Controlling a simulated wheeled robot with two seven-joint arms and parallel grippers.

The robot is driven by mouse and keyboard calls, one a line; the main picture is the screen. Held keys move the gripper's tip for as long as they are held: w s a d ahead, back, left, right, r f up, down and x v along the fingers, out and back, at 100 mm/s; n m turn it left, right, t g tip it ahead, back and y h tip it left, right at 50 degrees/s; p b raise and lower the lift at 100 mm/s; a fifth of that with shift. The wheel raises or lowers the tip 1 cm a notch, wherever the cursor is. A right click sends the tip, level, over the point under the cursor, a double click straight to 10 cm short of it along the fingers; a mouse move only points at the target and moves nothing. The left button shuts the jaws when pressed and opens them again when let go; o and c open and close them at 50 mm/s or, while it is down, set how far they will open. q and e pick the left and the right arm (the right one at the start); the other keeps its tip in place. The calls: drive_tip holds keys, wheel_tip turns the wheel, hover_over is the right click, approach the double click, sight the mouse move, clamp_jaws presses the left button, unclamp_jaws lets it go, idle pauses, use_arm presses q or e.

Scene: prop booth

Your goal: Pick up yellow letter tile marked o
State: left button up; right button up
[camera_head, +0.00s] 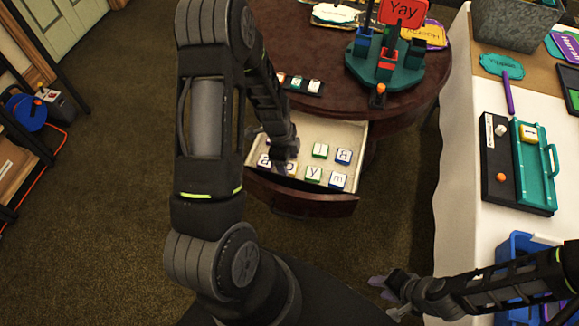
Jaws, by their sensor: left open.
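The letter tile marked o (292,168) lies in the open drawer (356,135) of the round dark table, in the front row; its yellow edge is only partly visible. My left gripper (281,160) points down into the drawer, open, right over the left side of this tile and partly hiding it. I cannot tell whether the fingers touch it. My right gripper (388,296) is at the lower right, above the floor, open and empty.
Other tiles lie close by: a blue-edged B (265,161), a green y (313,174), a blue m (338,181), a green I (320,151) and a blue B (343,156). The drawer front (300,198) and walls surround them. A white-covered table (460,200) stands right.

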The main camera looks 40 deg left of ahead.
idle(0.5)
use_arm(q)
drive_tip(key=c, duration=1.4)
drive_tip(key=shift+c, duration=0.2)
wheel_tip(320, 180, up, 10)
